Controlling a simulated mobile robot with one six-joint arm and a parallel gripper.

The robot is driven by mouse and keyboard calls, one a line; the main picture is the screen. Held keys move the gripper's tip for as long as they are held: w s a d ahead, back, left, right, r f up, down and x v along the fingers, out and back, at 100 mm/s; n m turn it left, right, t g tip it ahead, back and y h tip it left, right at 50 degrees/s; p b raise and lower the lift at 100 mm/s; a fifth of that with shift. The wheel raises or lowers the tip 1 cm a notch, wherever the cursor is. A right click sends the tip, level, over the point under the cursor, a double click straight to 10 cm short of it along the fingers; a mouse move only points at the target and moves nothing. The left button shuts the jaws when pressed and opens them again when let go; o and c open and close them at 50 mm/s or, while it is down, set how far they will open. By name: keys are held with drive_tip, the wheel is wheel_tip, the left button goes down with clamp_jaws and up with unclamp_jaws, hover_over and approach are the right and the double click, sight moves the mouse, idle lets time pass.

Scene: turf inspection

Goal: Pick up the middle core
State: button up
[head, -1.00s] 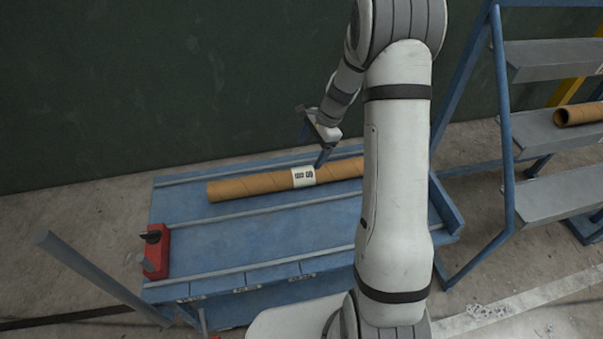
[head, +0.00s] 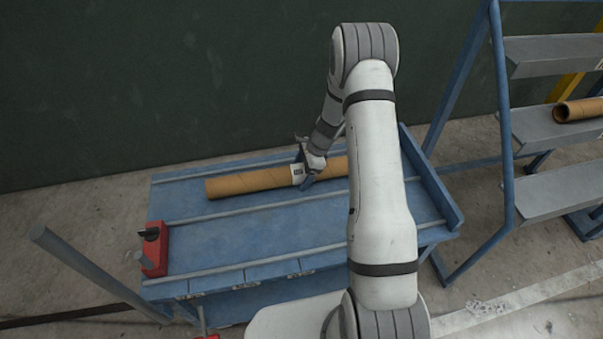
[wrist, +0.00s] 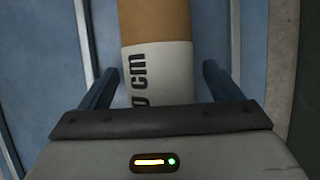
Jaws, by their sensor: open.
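A brown cardboard core (head: 245,183) lies lengthwise along the back lane of the blue table, partly hidden by my arm. It carries a white label with black print ending in "cm", which shows large in the wrist view (wrist: 158,75). My gripper (head: 306,173) is open at the label. In the wrist view its two blue fingers (wrist: 160,88) stand on either side of the core, with a gap visible on both sides. No other core shows on the table. Another brown core (head: 578,110) lies on the middle shelf of the rack at the right.
The blue table (head: 270,228) has raised rails and a raised right end. A red clamp-like block (head: 154,250) sits at its left edge. A grey stepped rack (head: 555,130) with a blue frame stands right. A dark green wall is behind.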

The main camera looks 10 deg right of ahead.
drive_tip(key=shift+c, duration=0.5)
drive_tip(key=c, duration=1.4)
